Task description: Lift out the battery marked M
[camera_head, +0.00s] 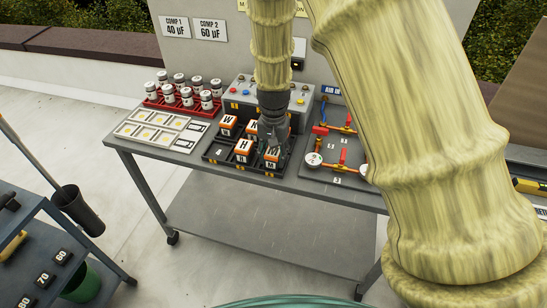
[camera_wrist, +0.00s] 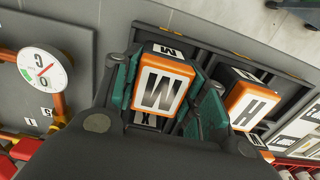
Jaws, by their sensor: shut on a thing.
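The battery marked M (camera_wrist: 163,88) is an orange-and-white block with a black letter. In the head view it shows at the front right of the black battery tray (camera_head: 208,156). My gripper (camera_head: 271,141) comes down over it from above. In the wrist view its teal pads (camera_wrist: 122,85) press on two sides of the block, and the letter appears upside down. I cannot tell whether the block's base is clear of its slot. The battery marked H (camera_head: 242,151) stands to its left, also in the wrist view (camera_wrist: 250,100). The battery marked W (camera_head: 228,125) and another block (camera_head: 252,130) stand behind.
The tray slot marked 4 (camera_head: 219,152) is empty. A red rack of capacitors (camera_head: 187,101) and a pale tray (camera_head: 150,131) stand to the left. A grey box (camera_head: 240,91) stands behind. A pipe panel with gauges (camera_head: 313,159) lies close on the right.

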